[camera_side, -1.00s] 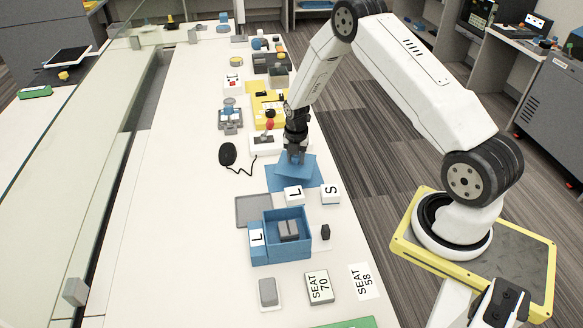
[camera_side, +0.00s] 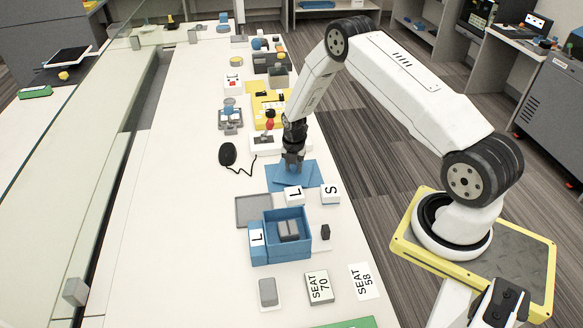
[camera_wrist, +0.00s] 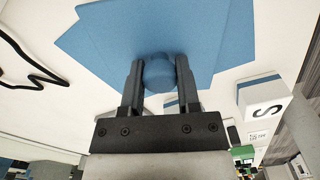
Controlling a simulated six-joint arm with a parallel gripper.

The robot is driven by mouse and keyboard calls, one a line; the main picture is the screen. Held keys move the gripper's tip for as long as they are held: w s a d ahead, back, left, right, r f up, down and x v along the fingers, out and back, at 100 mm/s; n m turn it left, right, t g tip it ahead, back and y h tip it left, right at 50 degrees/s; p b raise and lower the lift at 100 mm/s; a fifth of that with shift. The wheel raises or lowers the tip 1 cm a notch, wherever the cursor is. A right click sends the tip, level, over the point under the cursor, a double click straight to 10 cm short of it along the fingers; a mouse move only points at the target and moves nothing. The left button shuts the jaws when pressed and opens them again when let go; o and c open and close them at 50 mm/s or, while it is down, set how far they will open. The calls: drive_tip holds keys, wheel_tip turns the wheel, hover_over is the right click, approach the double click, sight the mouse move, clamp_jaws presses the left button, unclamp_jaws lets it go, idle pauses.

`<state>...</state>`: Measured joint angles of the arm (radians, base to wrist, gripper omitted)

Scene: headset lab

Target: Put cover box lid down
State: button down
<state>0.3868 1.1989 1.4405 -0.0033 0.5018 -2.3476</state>
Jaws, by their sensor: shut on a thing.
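My gripper (camera_side: 293,162) points down and is shut on the round knob (camera_wrist: 158,73) of a blue square lid (camera_side: 294,174). In the wrist view the knob sits between the two fingers (camera_wrist: 158,80), with the lid (camera_wrist: 150,30) spread beyond it. The lid is over a blue flat mat (camera_side: 314,181) and turned at an angle to it. The lid looks level and very low; I cannot tell whether it touches the mat. The open blue box (camera_side: 303,242) stands nearer the camera, with grey contents (camera_side: 288,230) inside.
White blocks marked L (camera_side: 294,196) and S (camera_side: 331,193) stand close to the mat's near edge. A grey tray (camera_side: 253,209) lies beside the box. A black mouse (camera_side: 228,154) with a cable is left of the gripper. The table's left side is clear.

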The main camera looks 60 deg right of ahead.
drive_tip(key=shift+f, duration=0.1)
drive_tip(key=shift+c, duration=1.6)
unclamp_jaws()
wheel_tip(320, 180, up, 12)
drive_tip(key=shift+a+r, duration=0.1)
drive_tip(key=shift+r, duration=0.15)
